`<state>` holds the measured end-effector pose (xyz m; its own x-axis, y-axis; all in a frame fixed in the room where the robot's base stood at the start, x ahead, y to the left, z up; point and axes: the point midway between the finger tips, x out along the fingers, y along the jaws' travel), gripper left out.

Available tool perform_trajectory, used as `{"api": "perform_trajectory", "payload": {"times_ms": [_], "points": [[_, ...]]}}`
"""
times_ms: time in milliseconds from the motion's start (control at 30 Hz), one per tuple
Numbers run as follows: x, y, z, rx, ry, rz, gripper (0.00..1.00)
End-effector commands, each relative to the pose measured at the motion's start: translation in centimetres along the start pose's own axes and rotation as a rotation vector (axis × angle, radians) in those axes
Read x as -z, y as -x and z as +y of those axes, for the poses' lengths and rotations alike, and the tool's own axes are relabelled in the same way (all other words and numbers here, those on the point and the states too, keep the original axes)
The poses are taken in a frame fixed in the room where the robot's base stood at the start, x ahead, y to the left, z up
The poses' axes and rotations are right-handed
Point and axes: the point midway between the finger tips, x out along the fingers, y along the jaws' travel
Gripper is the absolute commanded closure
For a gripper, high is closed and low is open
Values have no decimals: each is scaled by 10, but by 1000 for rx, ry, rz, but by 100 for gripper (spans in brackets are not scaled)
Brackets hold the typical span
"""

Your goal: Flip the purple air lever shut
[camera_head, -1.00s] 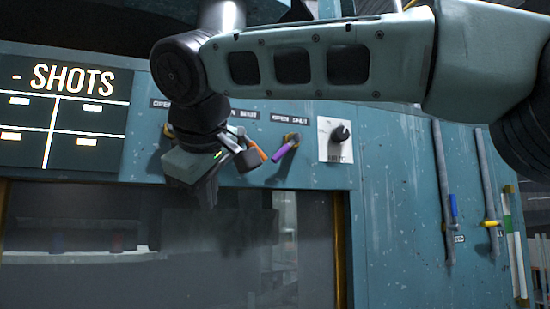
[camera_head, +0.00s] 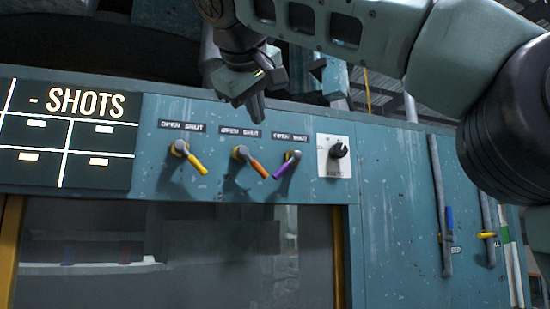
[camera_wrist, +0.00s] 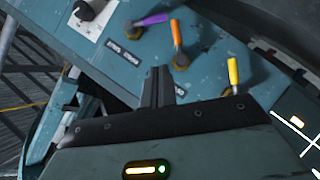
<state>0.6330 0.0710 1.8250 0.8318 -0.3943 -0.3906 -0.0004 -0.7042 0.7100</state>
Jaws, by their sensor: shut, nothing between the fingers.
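The purple lever (camera_head: 282,167) is on the blue panel, the rightmost of three levers under "OPEN SHUT" labels. Its handle slants down and left from its pivot, toward the OPEN side. It also shows at the top of the wrist view (camera_wrist: 153,19). My gripper (camera_head: 257,112) is shut and empty, above the middle lever's label and up-left of the purple lever, apart from it. In the wrist view, its closed fingers (camera_wrist: 160,78) point toward the panel, with the purple lever beyond them. Nothing hides the purple handle.
The orange lever (camera_head: 255,166) and yellow lever (camera_head: 195,162) slant down-right, the orange tip close to the purple one. A black knob (camera_head: 338,150) on a white plate sits right of the purple lever. A dark window (camera_head: 180,250) lies below. The space before the levers is clear.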

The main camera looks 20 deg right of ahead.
Motion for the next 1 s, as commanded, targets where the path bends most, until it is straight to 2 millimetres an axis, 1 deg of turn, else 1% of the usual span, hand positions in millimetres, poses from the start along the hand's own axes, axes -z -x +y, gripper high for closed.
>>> {"api": "perform_trajectory", "payload": {"times_ms": [167, 533, 700, 867, 1000], "points": [[-1, -25, 1, -2, 1, -5, 100], [-1, -100, 3, -2, 1, -6, 100], [-17, -112, 1, 0, 2, -2, 100], [-26, -121, 1, -1, 2, -2, 100], [-29, -124, 0, 0, 0, 0, 100]]}}
